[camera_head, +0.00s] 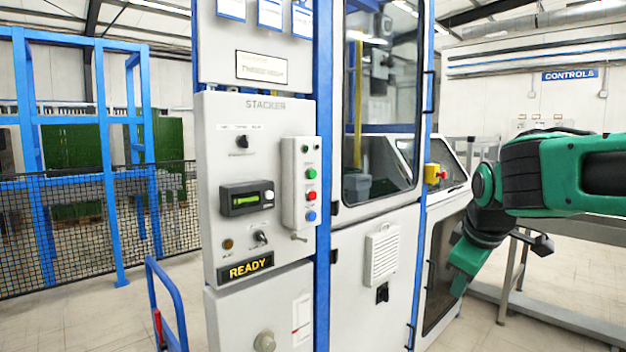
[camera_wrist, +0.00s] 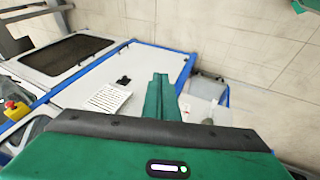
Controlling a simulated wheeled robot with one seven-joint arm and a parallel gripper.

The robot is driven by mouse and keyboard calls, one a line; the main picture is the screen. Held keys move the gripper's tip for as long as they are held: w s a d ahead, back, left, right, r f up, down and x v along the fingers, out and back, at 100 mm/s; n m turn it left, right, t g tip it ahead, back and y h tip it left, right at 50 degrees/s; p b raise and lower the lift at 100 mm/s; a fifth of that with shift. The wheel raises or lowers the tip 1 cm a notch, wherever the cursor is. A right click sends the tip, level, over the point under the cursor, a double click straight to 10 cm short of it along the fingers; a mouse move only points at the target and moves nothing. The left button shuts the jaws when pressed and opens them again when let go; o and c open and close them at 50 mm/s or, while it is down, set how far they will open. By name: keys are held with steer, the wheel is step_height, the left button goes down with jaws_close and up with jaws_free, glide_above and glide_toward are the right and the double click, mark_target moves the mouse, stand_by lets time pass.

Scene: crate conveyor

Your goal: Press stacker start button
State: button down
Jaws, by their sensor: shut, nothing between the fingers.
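The stacker control panel (camera_head: 215,240) is a light grey box headed "STACKER" in the middle of the head view. A raised button box (camera_head: 290,180) on its right side carries a green button (camera_head: 311,174), a red button (camera_head: 311,195) and a blue button (camera_head: 311,216) in a column. Their labels are too small to read. A sign (camera_head: 245,268) at the panel's bottom reads "READY". My gripper (camera_wrist: 161,77) is shut and empty in the wrist view. In the head view my arm is at the right, well apart from the buttons, with its green end low beside the machine.
The glazed machine cabinet (camera_head: 378,225) stands between the panel and my arm. A red emergency stop on a yellow box (camera_head: 432,174) sticks out near my arm. A blue hand-truck frame (camera_head: 165,300) stands at lower left, and a mesh fence (camera_head: 80,245) is behind it.

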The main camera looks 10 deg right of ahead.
mark_target(313, 174)
steer(key=w+a+r+n+t+y, duration=0.1)
steer(key=w+a+r+n+t, duration=0.5)
steer(key=w+a+r+n, duration=0.7)
steer(key=w+a+r, duration=0.3)
steer(key=a+r, duration=0.2)
steer(key=r, duration=0.1)
steer(key=shift+w+r+y, duration=0.15)
steer(key=shift+y, duration=0.25)
steer(key=shift+a, duration=0.15)
steer(key=w+a, duration=0.5)
steer(key=w, duration=0.2)
steer(key=shift+w, duration=0.15)
steer(key=shift+w, duration=0.1)
stand_by(1.0)
steer(key=shift+w+a, duration=0.15)
steer(key=shift+w, duration=0.05)
